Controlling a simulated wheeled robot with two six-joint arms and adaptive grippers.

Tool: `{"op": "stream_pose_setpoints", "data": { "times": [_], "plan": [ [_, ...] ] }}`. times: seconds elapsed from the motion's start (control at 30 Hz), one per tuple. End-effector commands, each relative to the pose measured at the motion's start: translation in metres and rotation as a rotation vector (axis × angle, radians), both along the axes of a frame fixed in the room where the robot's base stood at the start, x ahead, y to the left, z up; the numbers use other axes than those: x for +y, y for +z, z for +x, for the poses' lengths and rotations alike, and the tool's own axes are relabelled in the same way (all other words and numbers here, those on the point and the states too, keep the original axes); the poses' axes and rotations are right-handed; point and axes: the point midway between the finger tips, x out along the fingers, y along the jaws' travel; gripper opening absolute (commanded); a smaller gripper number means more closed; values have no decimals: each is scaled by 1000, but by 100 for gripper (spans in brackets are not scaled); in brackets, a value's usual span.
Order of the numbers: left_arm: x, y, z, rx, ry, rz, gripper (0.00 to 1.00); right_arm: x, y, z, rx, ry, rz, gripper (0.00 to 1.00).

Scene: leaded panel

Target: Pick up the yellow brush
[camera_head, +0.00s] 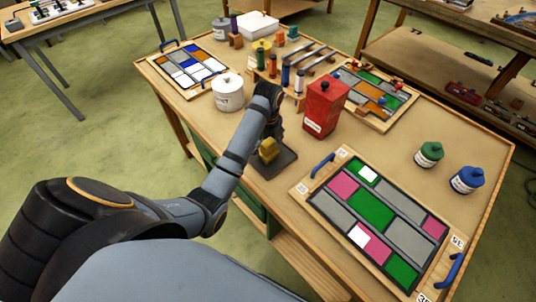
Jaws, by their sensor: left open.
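A small yellow thing (268,149), which looks like the yellow brush, is just below my left gripper (270,128), over a dark flat plate (284,160) on the wooden table. My left gripper points down close above it and is open. The gripper partly hides the yellow thing, so I cannot tell whether the fingers touch it. My right gripper is not in view.
A red canister (324,108) stands close right of the gripper, and a white pot (228,93) to its left. A leaded panel (375,212) with blue handles lies in front right. Green (429,154) and blue (467,180) jars stand at right.

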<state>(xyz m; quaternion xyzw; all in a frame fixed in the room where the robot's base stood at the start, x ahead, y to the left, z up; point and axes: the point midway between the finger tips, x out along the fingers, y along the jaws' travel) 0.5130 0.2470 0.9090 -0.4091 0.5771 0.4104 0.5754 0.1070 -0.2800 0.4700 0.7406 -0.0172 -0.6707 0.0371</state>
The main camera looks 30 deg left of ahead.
Motion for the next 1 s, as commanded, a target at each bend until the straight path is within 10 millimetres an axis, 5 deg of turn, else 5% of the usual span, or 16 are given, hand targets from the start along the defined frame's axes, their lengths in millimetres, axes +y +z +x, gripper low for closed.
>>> {"op": "stream_pose_setpoints", "data": {
  "times": [0.13, 0.63, 1.0],
  "plan": [
    [0, 2, 0, -1, 0, 0, 84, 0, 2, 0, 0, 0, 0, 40],
    [0, 2, 0, -2, 0, -1, 18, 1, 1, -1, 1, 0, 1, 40],
    [0, 23, 1, -4, 0, 0, 18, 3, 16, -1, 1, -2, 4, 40]
  ]
}}
